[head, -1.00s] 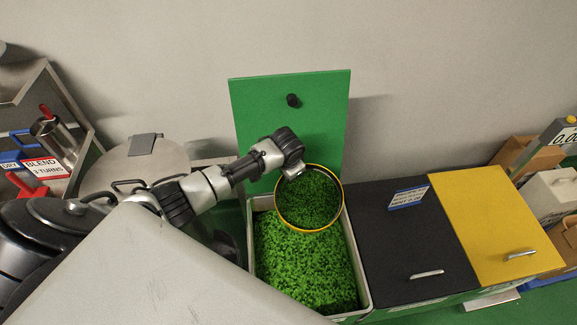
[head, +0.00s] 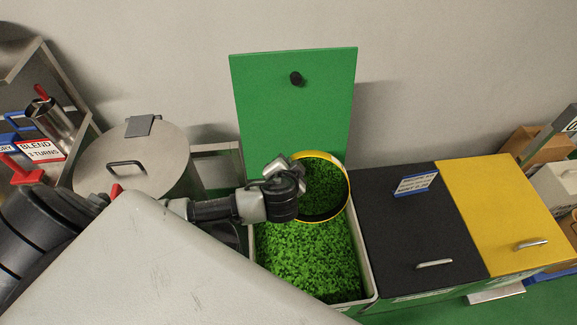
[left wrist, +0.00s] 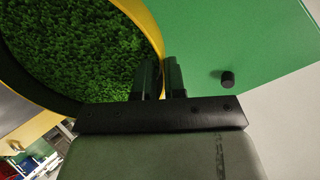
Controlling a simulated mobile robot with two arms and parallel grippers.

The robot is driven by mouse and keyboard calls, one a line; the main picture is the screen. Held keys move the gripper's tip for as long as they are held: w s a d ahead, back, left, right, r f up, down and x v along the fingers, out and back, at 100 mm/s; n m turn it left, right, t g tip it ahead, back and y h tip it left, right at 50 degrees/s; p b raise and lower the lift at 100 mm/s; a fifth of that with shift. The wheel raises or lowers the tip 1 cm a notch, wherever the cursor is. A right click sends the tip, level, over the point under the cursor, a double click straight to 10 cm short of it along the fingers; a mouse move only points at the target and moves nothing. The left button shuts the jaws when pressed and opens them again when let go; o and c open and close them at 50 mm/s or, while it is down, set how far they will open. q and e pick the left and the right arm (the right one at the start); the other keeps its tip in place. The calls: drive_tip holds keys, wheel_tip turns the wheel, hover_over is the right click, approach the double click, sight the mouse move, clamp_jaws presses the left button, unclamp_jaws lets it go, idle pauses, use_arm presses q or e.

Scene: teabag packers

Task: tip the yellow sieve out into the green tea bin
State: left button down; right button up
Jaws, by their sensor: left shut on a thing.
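The yellow sieve (head: 346,188) is a round yellow-rimmed pan with green leaf showing inside it. It is above the back part of the open green tea bin (head: 361,262), which is full of green leaf. My left gripper (head: 284,165) is shut on the sieve's left edge; the fingertips are partly hidden in the head view. In the left wrist view the gripper fingers (left wrist: 160,80) close at the sieve's rim (left wrist: 148,25), with leaf filling the sieve. The sieve looks tilted, but how far I cannot tell. My right gripper is not in view.
The bin's green lid (head: 297,120) stands open behind the sieve. Closed black (head: 400,240) and yellow (head: 490,215) lids are to the right. A steel drum (head: 140,160) and a rack with a "BLEND" sign (head: 40,150) are at the left.

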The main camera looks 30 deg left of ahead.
use_arm(q)
drive_tip(key=s+d+t+y+b, duration=0.4)
drive_tip(key=s+t+b, duration=0.6)
drive_tip(key=b, duration=1.1)
drive_tip(key=s+d, duration=0.2)
drive_tip(key=s, duration=0.1)
drive_tip(key=shift+s+f+y+b, duration=0.2)
drive_tip(key=shift+f+y+b, duration=0.05)
drive_tip(key=shift+y+b, duration=0.1)
idle(0.5)
